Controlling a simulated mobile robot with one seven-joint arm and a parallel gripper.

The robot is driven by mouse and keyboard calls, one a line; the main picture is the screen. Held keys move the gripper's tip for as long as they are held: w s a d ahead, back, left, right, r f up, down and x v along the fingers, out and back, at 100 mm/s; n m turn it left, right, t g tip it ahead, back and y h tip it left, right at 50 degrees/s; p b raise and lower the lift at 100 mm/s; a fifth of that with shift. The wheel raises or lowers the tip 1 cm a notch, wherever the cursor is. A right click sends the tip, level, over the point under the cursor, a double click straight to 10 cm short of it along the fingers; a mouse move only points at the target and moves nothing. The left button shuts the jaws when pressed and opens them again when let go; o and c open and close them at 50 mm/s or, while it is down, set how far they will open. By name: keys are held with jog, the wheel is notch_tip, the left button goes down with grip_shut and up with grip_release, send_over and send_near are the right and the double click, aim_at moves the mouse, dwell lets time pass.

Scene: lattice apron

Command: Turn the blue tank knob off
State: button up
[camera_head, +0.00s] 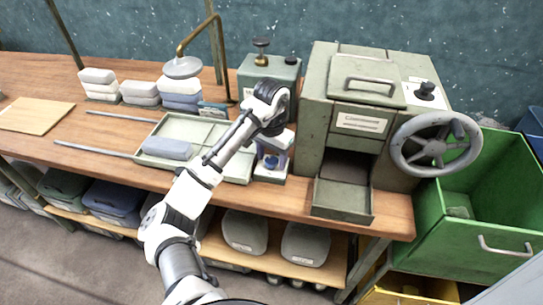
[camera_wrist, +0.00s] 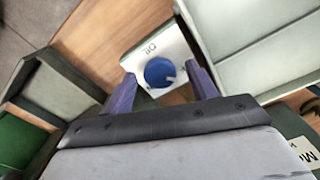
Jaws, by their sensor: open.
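The blue knob (camera_wrist: 159,72) sits on a small white plate (camera_wrist: 150,45) with dark lettering too small to read surely. A pale mark shows at the knob's lower right edge in the wrist view. In the head view the knob (camera_head: 271,162) is small, partly hidden by my gripper. My gripper (camera_wrist: 162,80) is open, with one purple finger on each side of the knob. I cannot tell whether the fingers touch it. In the head view my gripper (camera_head: 272,157) points down over the plate.
A pale green tray (camera_head: 240,176) with a grey block lies left of the knob. A green machine with an open front drawer (camera_head: 342,201) and a handwheel (camera_head: 436,144) stands close on the right. A small green tank (camera_head: 282,71) stands behind. The wooden bench edge is in front.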

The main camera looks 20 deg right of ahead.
aim_at(272, 161)
jog(key=shift+r, duration=0.15)
notch_tip(272, 161, up, 14)
jog(key=b, duration=0.1)
jog(key=shift+f, duration=0.25)
dwell(0.6)
